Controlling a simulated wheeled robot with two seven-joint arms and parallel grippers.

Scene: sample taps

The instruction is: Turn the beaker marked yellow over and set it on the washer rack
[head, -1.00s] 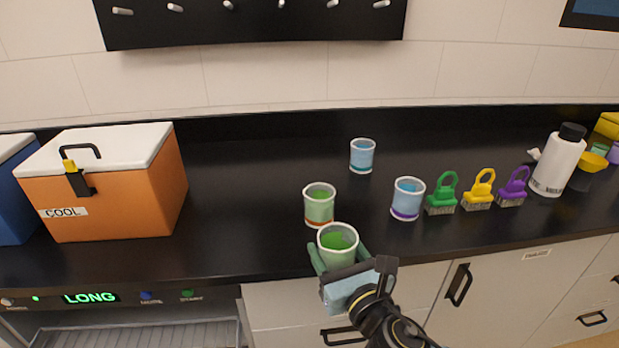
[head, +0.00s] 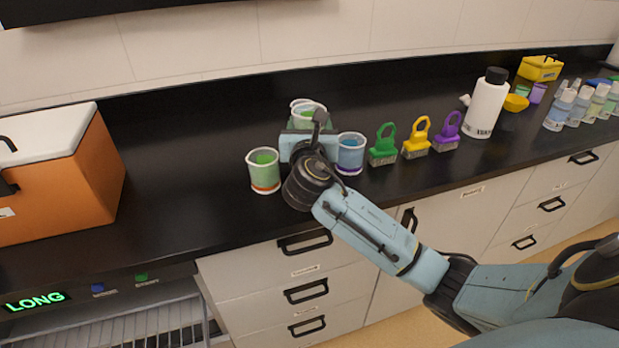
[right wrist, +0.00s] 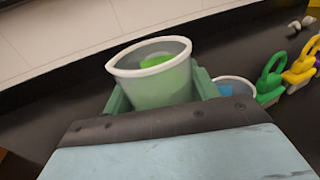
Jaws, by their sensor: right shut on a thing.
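My right gripper (head: 309,127) is shut on a beaker with green contents (head: 312,116), over the counter. In the right wrist view the held beaker (right wrist: 158,90) is upright, its white rim up, between green finger pads. Its colour band is hidden, so I cannot tell whether it is the one marked yellow. A green beaker with an orange band (head: 264,173) stands to the left, and a blue beaker with a purple band (head: 350,155) to the right. Another rim (head: 298,102) shows just behind the held beaker. The washer rack (head: 165,328) is low at the left. My left gripper is out of view.
An orange cool box (head: 70,195) stands at the left. The counter between cool box and orange-banded beaker is clear.

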